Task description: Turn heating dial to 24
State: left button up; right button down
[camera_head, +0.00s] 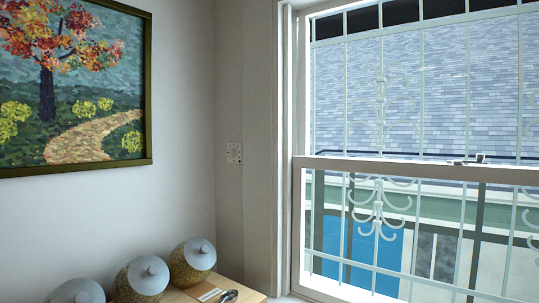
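Neither of my grippers is in the head view, and nothing touches the plate.
Three lidded round jars stand at the bottom left, the rightmost jar (190,264) nearest the corner. A wooden surface (250,294) holds a dark spoon-like item (229,296). A barred window (420,170) fills the right. A framed painting (75,90) hangs left.

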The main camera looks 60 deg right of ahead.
aim_at(231, 153)
jog(key=z, duration=1.65)
jog(key=i+l+z, duration=0.1)
jog(key=i, duration=0.25)
jog(key=i+l+z, duration=0.1)
jog(key=i+l, duration=0.2)
